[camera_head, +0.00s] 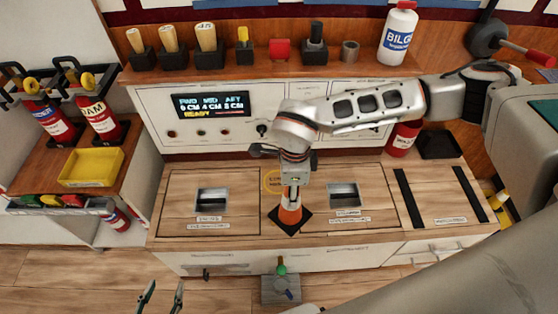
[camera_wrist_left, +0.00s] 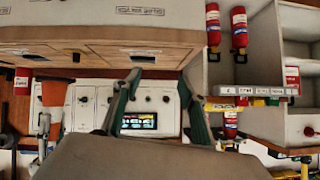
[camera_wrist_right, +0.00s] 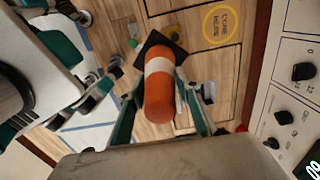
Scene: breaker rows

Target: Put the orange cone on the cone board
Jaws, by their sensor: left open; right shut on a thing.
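The orange cone (camera_head: 290,214), with a white band and a square black base, is upright in my right gripper (camera_head: 291,190). In the right wrist view the cone (camera_wrist_right: 160,98) sits between the two fingers, which are shut on its upper part. The cone's base overlaps the front of the middle wooden panel, the cone board, whose yellow ring (camera_head: 272,182) lies behind and left of the cone. The ring also shows in the right wrist view (camera_wrist_right: 222,21), clear of the base. I cannot tell whether the base touches the wood. My left gripper (camera_head: 161,297) is open and empty, low in front of the counter.
Recessed metal handles (camera_head: 212,200) and (camera_head: 344,196) flank the middle panel. A control panel with a lit display (camera_head: 211,105) stands behind. A shelf (camera_head: 270,72) above holds tools and a white bottle (camera_head: 398,34). A yellow tray (camera_head: 91,167) is at left.

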